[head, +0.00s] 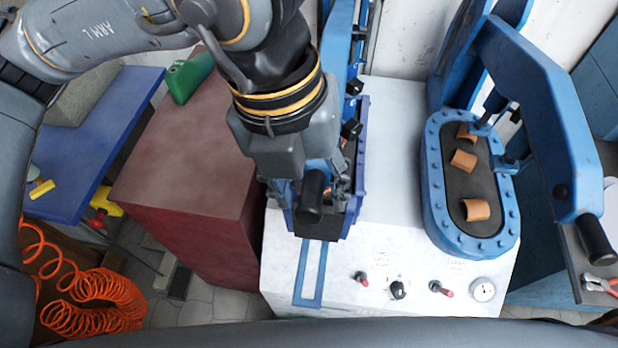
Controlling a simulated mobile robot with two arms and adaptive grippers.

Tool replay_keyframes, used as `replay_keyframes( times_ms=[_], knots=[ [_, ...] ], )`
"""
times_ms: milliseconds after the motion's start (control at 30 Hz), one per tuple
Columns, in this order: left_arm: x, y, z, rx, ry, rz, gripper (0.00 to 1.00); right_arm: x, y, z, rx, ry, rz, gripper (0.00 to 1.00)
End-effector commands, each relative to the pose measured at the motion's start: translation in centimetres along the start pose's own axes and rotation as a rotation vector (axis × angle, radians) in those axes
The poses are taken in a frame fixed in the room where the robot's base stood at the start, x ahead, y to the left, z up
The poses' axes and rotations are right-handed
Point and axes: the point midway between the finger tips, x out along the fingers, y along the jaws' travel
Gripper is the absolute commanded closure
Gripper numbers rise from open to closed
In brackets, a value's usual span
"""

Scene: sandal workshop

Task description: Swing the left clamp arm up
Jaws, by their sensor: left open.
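My left gripper (296,168) reaches down over the left press station on the white machine. It is open, and its fingertips are mostly hidden. A black handle (312,197), apparently that of the left clamp arm, shows right at the gripper's front. I cannot tell whether they touch. The blue left clamp arm is mostly hidden behind my gripper and arm. The left station's blue frame (361,150) shows beside the gripper. The right clamp arm (555,120) is blue with a black handle (597,240) at its lower end. My right gripper is not in view.
The white machine (390,190) has knobs and a gauge (482,290) at its front. An oval blue-rimmed bed (435,215) holds curved tan pieces (476,210). A dark red cabinet (185,170) stands close left. An orange coiled hose (95,300) lies lower left.

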Motion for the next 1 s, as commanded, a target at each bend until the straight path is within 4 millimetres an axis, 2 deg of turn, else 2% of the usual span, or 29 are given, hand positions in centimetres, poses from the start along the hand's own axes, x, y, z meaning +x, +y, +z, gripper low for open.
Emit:
replay_keyframes(
  times_ms=[233,400,467,767,867,1000],
  knots=[
    [0.1,0.0,0.0,0.000,0.000,0.000,0.55,-0.1,-0.3,1.9,0.000,-0.028,-0.004,0.60],
    [0.0,0.0,0.0,0.000,0.000,0.000,0.90,-0.1,-0.3,1.9,0.000,-0.029,-0.004,0.60],
    [0.0,0.0,0.0,0.000,0.000,0.000,1.00,-0.1,-0.3,1.8,0.000,-0.028,-0.004,0.60],
    [-0.3,-0.1,0.1,-0.001,0.003,0.000,1.00,-0.3,-0.2,1.1,0.000,-0.018,-0.002,0.60],
    [-1.2,-0.2,0.2,-0.004,0.015,0.000,1.00,-0.9,-0.2,1.0,0.000,-0.017,-0.002,0.60],
    [-3.8,-0.6,0.6,-0.013,0.054,0.001,1.00,-2.6,-0.1,0.8,0.000,-0.017,-0.002,0.60]
  ],
)
